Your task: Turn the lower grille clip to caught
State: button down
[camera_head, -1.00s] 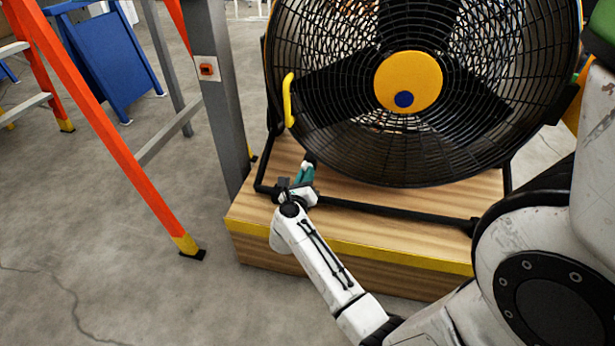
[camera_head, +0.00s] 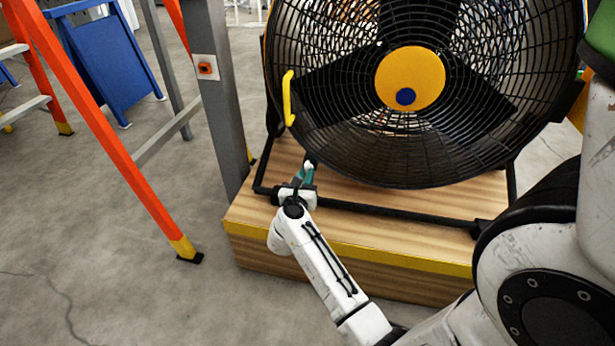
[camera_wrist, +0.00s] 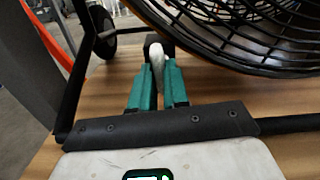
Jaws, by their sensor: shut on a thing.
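The fan (camera_head: 410,80) with its black wire grille and yellow hub stands on a wooden plinth (camera_head: 350,251). At the grille's lower left edge is a small clip with a pale, rounded lever (camera_wrist: 155,56) and a dark end, seen in the wrist view. My gripper (camera_head: 308,173) is there, its teal fingers (camera_wrist: 158,80) closed around the lever from both sides. In the head view the clip is mostly hidden by my fingers. I cannot tell whether its far end is caught on the grille rim.
A yellow curved handle (camera_head: 289,98) sits higher on the grille's left edge. The fan's black stand tube (camera_head: 400,215) runs along the plinth close to my gripper. A grey post (camera_head: 213,90) and an orange ladder (camera_head: 110,140) stand left. The floor in front is clear.

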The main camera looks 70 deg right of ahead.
jog(key=m, duration=0.3)
jog(key=shift+m, duration=0.7)
jog(key=m, duration=0.4)
jog(key=c, duration=1)
grip_release()
jog(key=shift+a, duration=0.15)
jog(key=a, duration=0.6)
jog(key=shift+s+a, duration=0.25)
jog(key=shift+a, duration=0.1)
